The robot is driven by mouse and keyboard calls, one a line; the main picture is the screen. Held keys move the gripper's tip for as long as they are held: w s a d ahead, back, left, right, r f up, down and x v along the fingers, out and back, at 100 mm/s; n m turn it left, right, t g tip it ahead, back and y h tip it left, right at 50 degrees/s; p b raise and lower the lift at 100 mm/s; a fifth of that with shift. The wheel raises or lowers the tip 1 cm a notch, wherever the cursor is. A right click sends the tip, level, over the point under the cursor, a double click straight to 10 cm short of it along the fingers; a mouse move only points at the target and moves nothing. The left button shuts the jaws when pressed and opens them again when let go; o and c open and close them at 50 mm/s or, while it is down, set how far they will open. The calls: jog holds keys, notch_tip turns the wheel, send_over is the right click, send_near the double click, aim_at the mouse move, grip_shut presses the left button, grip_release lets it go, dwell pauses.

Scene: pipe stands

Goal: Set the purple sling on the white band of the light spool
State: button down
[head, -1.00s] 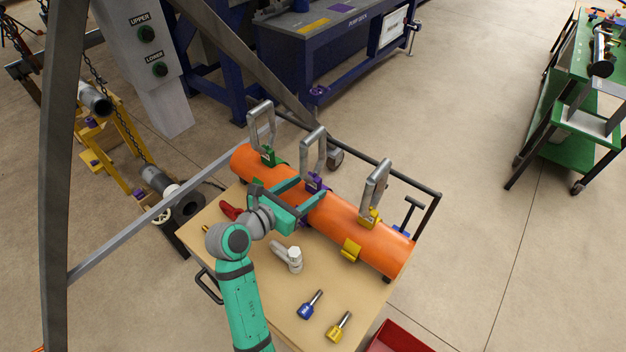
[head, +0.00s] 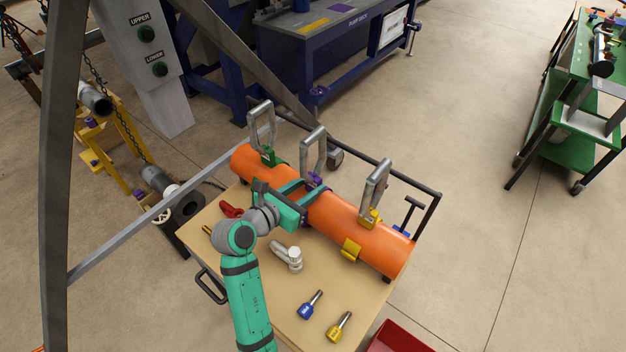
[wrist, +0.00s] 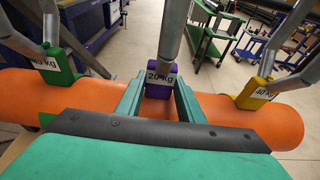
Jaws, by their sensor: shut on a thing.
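The purple sling (head: 316,180) sits on the orange pipe, the middle of three slings with grey loop handles. In the wrist view its purple block (wrist: 160,76), labelled 20 kg, stands between my two green fingers. My gripper (head: 306,188) is shut on it at the pipe's top; the contact itself is partly hidden. In the wrist view my gripper (wrist: 158,92) reaches over the pipe. A grey and black spool (head: 154,180) with a white band (head: 171,191) hangs near a chain at the left; it looks like the light spool, though it is small.
The orange pipe (head: 342,214) lies along a wooden-topped cart (head: 270,300). The green sling (head: 268,155) and yellow sling (head: 370,217) stand either side. Blue (head: 308,308) and yellow (head: 338,328) tools lie in front. A slanted grey beam (head: 130,232) crosses before the spool.

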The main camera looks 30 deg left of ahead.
aim_at(301, 165)
jog(key=shift+r, duration=5)
